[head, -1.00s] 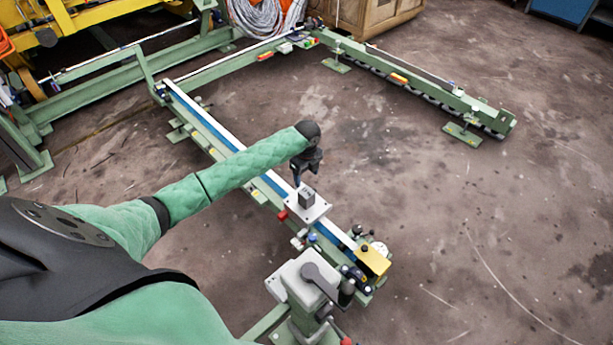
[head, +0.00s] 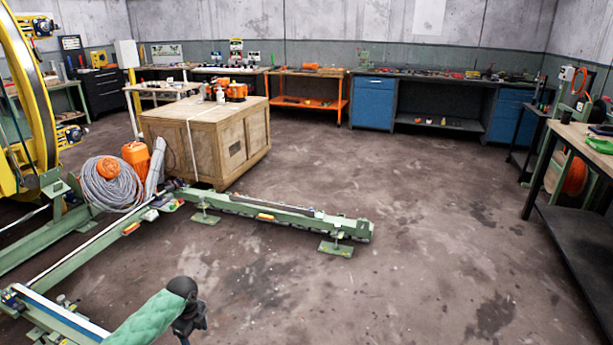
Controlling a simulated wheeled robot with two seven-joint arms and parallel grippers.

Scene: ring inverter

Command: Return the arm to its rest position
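My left arm (head: 147,320), in a green padded sleeve, comes in at the bottom left of the head view. It ends in a dark wrist and my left gripper (head: 185,338), which points down near the bottom edge. The fingers are small and partly cut off by the frame, so I cannot tell whether they are open or shut, or whether they hold anything. The green rail frame (head: 60,318) runs at the lower left, beside the arm. My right gripper is not in view.
A wooden crate (head: 205,150) stands beyond the rail's far arm (head: 285,213). A coil of grey cable (head: 108,187) lies left of it. Workbenches (head: 440,122) line the back wall, and a dark table (head: 580,220) stands at the right. The middle floor is clear.

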